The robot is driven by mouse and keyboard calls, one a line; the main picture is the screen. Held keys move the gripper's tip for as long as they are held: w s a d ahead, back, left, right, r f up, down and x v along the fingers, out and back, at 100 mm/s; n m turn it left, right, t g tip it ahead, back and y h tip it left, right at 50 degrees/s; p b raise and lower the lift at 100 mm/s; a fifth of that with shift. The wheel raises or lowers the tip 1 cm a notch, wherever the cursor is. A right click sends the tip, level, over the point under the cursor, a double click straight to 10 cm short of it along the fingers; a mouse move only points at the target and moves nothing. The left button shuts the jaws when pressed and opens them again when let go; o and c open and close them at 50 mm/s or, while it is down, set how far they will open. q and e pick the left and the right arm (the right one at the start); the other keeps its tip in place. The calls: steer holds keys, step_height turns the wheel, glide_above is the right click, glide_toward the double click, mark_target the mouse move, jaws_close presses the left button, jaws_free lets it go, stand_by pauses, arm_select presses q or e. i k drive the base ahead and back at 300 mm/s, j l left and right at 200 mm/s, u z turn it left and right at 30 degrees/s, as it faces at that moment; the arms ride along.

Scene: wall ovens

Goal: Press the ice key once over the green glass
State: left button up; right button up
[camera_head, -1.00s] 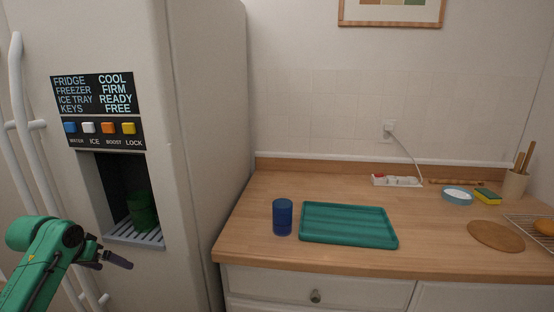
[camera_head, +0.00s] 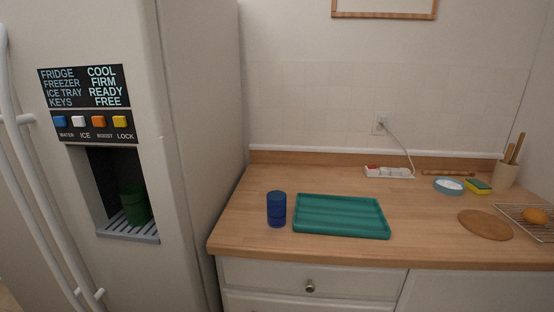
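The ice key (camera_head: 79,121) is the white button, second from the left in the key row on the fridge front. A blue water key (camera_head: 59,121) is to its left; an orange boost key (camera_head: 98,121) and a yellow lock key (camera_head: 119,121) are to its right. The green glass (camera_head: 136,204) stands upright on the slatted grate (camera_head: 128,231) in the dark dispenser recess below the keys. The display above reads fridge cool, freezer firm, ice tray ready, keys free. Neither of my grippers is in view.
On the wooden counter (camera_head: 240,238) to the right stand a blue glass (camera_head: 276,209) and a teal tray (camera_head: 340,216). Farther right are a power strip (camera_head: 389,172), a round board (camera_head: 485,225) and a wire rack. White fridge handles (camera_head: 40,185) run down the left.

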mark_target(78, 120)
steer(key=u, duration=1.25)
